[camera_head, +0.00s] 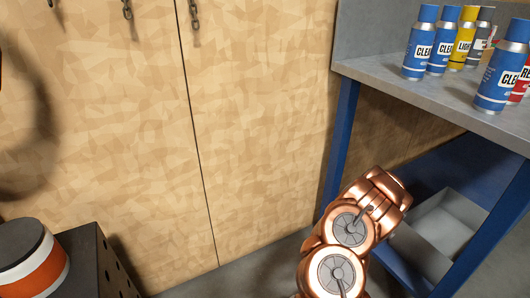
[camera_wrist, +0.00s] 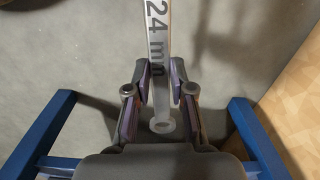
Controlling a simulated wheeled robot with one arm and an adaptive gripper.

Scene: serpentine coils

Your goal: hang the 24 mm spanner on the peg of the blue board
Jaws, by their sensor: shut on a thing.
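The 24 mm spanner (camera_wrist: 158,25) shows in the wrist view as a flat grey bar with "24 mm" in dark letters. My gripper (camera_wrist: 160,78) is shut on its shaft, one finger on each side. A small ring end of the spanner lies below the fingertips in the picture, close to the palm. The other end runs out of the top of the picture. In the head view my copper arm shows at lower right, but the gripper and the spanner do not. I see neither the blue board nor its peg in either view.
A grey bench (camera_head: 440,95) with blue legs carries several spray cans (camera_head: 420,42) at the right. Under it is a grey bin (camera_head: 450,222). Chains (camera_head: 194,14) hang on the wooden wall (camera_head: 265,110). A dark box (camera_head: 95,262) with an orange-and-white can (camera_head: 36,265) stands lower left.

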